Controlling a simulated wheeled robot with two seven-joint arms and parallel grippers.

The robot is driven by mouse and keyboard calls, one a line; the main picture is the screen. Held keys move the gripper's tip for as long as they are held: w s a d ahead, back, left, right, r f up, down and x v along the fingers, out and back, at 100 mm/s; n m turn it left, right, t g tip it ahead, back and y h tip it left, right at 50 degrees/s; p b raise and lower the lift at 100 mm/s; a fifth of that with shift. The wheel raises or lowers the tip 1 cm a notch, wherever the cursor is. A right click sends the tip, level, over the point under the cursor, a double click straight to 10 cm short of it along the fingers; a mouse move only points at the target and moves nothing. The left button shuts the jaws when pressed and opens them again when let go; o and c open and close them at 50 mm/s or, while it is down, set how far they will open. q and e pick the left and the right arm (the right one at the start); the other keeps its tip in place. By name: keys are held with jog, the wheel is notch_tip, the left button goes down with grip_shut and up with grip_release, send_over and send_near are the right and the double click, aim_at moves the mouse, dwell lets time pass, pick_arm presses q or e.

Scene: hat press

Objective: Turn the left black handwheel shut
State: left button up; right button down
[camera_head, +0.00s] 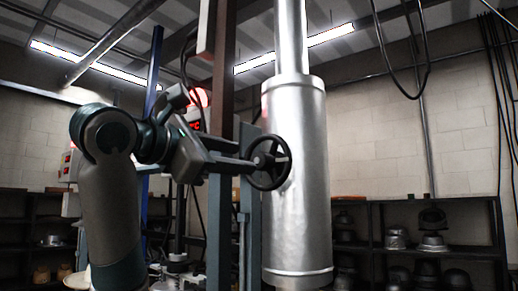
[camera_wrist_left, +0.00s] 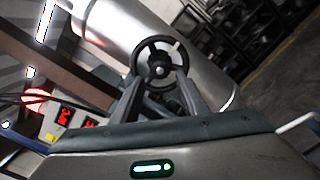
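The black handwheel (camera_head: 269,162) is a spoked round wheel in front of a shiny metal cylinder (camera_head: 298,200). It also shows in the left wrist view (camera_wrist_left: 160,61), straight ahead of the gripper. My left gripper (camera_head: 250,155) reaches in from the left, its tips at the wheel. In the left wrist view my left gripper (camera_wrist_left: 160,82) has its two fingers spread apart, one at each side of the wheel's lower part. I cannot tell whether the fingers touch the rim. My right gripper is not in view.
A dark red-brown post (camera_head: 222,80) and a grey post stand just behind my left gripper. A shelf with metal hat forms (camera_head: 433,242) stands at the right. Black cables hang at the upper right. A box with red digits (camera_wrist_left: 70,120) shows in the left wrist view.

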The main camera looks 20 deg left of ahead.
aim_at(257, 161)
pick_arm(q)
jog(key=p+x, duration=0.3)
jog(key=x, duration=0.3)
jog(key=shift+w+d+r, duration=0.1)
jog(key=shift+w+d, duration=0.05)
jog(key=shift+w, duration=0.15)
jog(key=shift+w+d+p, duration=0.15)
jog(key=shift+w+p, duration=0.2)
jog(key=shift+w, duration=0.1)
jog(key=shift+c, duration=0.2)
jog(key=c, duration=0.7)
